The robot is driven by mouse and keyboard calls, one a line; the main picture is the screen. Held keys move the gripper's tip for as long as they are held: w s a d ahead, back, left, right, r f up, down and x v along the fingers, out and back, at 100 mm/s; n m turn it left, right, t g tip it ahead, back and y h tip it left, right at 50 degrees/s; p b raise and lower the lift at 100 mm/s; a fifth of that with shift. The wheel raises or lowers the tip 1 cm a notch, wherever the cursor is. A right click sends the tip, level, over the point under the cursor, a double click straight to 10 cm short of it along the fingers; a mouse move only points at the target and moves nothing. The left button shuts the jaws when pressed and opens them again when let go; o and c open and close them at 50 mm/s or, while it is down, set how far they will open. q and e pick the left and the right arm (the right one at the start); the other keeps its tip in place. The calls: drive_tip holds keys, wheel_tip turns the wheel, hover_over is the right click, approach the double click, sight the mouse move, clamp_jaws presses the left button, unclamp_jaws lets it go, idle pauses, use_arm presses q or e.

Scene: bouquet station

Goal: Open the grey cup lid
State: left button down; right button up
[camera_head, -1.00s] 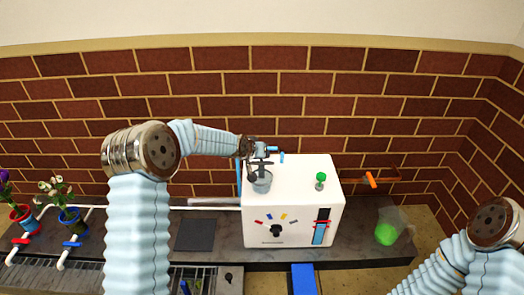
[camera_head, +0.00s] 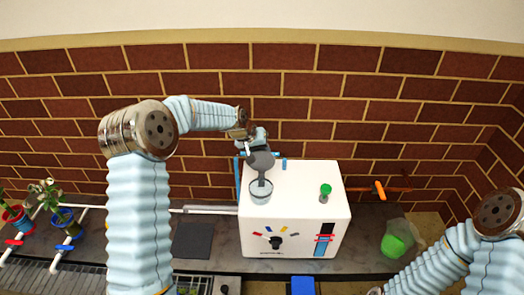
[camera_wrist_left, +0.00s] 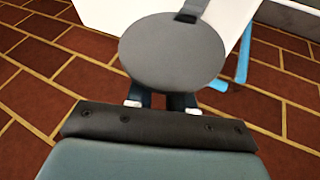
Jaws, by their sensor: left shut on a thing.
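The grey cup (camera_head: 261,193) stands on top of the white box (camera_head: 292,207), near its left back, and its mouth is uncovered. Its grey round lid (camera_head: 261,161) is swung up behind the cup. In the left wrist view the lid (camera_wrist_left: 172,55) is a flat disc with a strap (camera_wrist_left: 192,12) toward the white box. My left gripper (camera_head: 254,143) is shut on the lid from behind; its fingertips (camera_wrist_left: 163,103) are partly hidden under the disc. My right arm shows at the lower right, but its gripper is out of view.
A green knob (camera_head: 325,190) stands on the box's right side. An orange-handled valve (camera_head: 378,190) is beyond it. A green item in a clear bag (camera_head: 397,242) lies to the right. Potted flowers (camera_head: 62,218) and white pipes are at the left. A brick wall (camera_head: 310,115) rises behind.

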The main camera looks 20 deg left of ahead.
use_arm(q)
drive_tip(key=shift+w+a+f, duration=0.1)
drive_tip(key=shift+w+a, duration=0.15)
drive_tip(key=shift+w, duration=0.15)
drive_tip(key=c, duration=1.3)
unclamp_jaws()
drive_tip(key=shift+c, duration=0.2)
drive_tip(key=shift+o, duration=1.2)
drive_tip(key=shift+w+f, duration=0.2)
drive_tip(key=shift+f, duration=0.05)
drive_tip(key=shift+s+d+r, duration=0.1)
drive_tip(key=v, duration=1.3)
drive_tip(key=shift+s+r, duration=0.25)
drive_tip(key=shift+r, duration=0.05)
